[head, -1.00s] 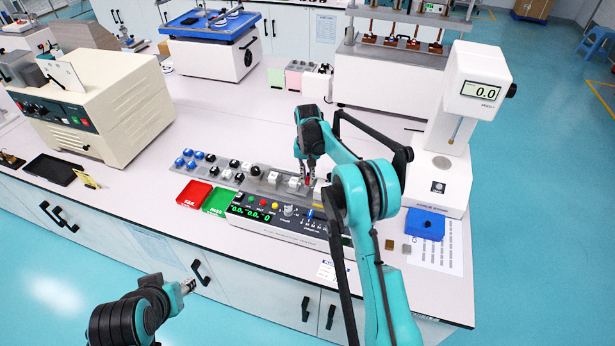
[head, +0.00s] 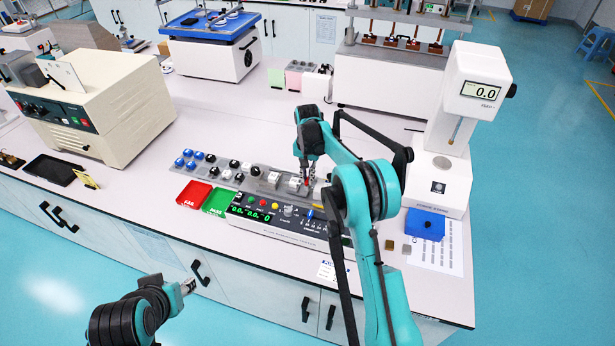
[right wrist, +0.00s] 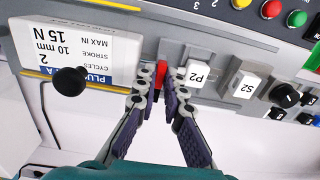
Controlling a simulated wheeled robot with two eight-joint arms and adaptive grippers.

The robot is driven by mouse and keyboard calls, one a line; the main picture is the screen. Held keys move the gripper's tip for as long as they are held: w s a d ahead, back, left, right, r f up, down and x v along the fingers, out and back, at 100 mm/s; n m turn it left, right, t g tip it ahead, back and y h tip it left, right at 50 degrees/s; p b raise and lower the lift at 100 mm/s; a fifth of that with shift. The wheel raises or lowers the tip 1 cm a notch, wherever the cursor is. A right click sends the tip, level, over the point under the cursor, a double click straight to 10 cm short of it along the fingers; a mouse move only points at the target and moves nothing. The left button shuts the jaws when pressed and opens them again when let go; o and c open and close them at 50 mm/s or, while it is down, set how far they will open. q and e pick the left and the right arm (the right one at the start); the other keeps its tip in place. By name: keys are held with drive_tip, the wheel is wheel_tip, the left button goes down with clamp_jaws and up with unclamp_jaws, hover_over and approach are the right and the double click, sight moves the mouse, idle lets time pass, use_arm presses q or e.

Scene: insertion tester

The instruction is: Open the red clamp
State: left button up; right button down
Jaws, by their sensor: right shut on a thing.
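The red clamp (right wrist: 162,74) shows in the right wrist view as a narrow red piece on the grey rail of the tester. In the head view it is a small red spot (head: 307,181) at the right gripper's tips. My right gripper (right wrist: 163,92) is shut on it, with a finger on each side. The gripper also shows in the head view (head: 307,176), over the tester (head: 285,229). My left gripper (head: 188,286) is low in front of the bench, away from the tester; its fingers are too small to judge.
White blocks P2 (right wrist: 197,75) and S2 (right wrist: 243,87) stand close beside the right gripper. A white label plate with a black knob (right wrist: 70,81) is on its other side. A force gauge stand (head: 440,160) stands to the right.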

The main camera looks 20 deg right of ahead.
drive_tip(key=c, duration=1.6)
unclamp_jaws()
drive_tip(key=shift+r, duration=0.1)
wheel_tip(320, 180, up, 12)
drive_tip(key=shift+f, duration=0.1)
